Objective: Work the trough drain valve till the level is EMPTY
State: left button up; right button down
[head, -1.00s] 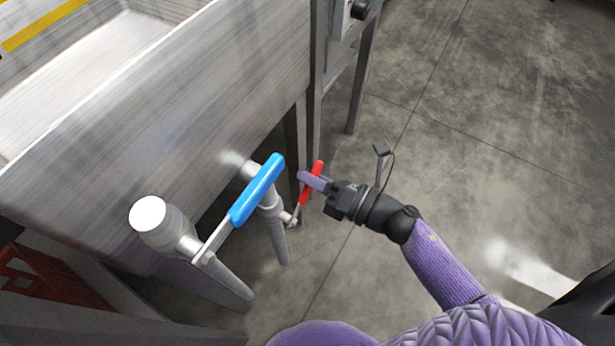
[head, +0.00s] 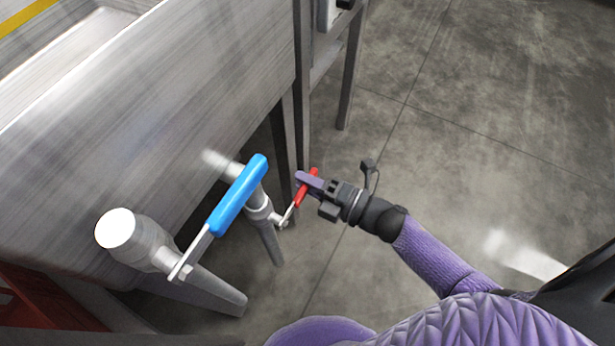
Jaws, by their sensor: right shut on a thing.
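The steel trough (head: 190,95) fills the left of the head view; its inside shows only in part at the upper left, and no water level can be read. Two valves sit on pipes at its front wall. The nearer valve has a long blue lever (head: 238,195). The farther, smaller valve has a red lever (head: 313,173) that slants up and to the right. My right gripper (head: 308,182) is shut on the red lever. Its fingers hide part of that lever. My left gripper is not in view.
A white-ended pipe fitting (head: 115,229) stands at the left near the blue lever. A red crate-like thing (head: 40,298) lies below the trough at the lower left. Metal legs (head: 350,80) stand behind the valves. The concrete floor (head: 480,130) at the right is clear.

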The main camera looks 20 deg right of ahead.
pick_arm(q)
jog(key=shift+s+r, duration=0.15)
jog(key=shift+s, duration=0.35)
pick_arm(e)
jog(key=shift+f, duration=0.1)
jog(key=shift+c, duration=2.2)
grip_release()
jog(key=shift+s+d, duration=0.1)
pick_arm(q)
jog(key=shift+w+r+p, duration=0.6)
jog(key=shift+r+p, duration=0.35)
jog(key=shift+p, duration=0.25)
pick_arm(e)
jog(key=v, duration=0.9)
jog(key=shift+s+d, duration=0.25)
jog(key=shift+s, duration=0.05)
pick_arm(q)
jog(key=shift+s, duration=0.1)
